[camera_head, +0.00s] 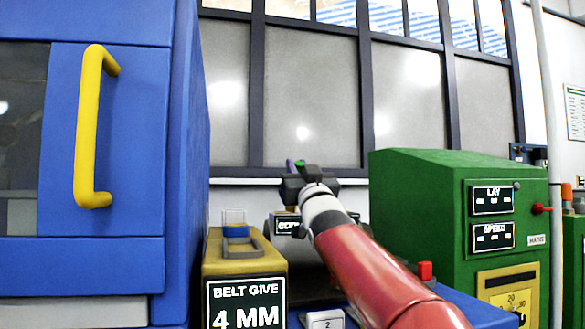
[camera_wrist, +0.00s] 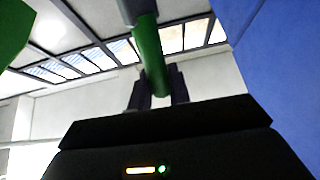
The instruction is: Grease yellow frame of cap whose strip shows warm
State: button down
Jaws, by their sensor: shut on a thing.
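My gripper (camera_head: 297,178) is raised in the middle of the head view, shut on a green rod-like tool (camera_wrist: 150,55). In the wrist view the tool has a dark grey part at its upper end and sits between the two dark fingers. In the head view only a small green bit of it shows above the gripper. A yellow frame (camera_head: 482,290) surrounds a dial-like plate on the green cabinet at right, apart from my gripper. No cap with a readable warm strip can be made out.
A yellow box (camera_head: 214,262) marked BELT GIVE 4 MM stands at lower left, with a blue piece (camera_head: 236,231) on top. A blue cabinet (camera_head: 120,150) with a yellow handle (camera_head: 88,130) fills the left. The green cabinet (camera_head: 420,200) stands right. A block marked 2 (camera_head: 325,320) lies low.

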jog(key=shift+f, duration=0.1)
dwell(1.9)
notch_tip(320, 180, up, 6)
jog(key=p, duration=0.5)
dwell(0.5)
notch_tip(320, 180, up, 3)
jog(key=p, duration=0.3)
dwell(1.1)
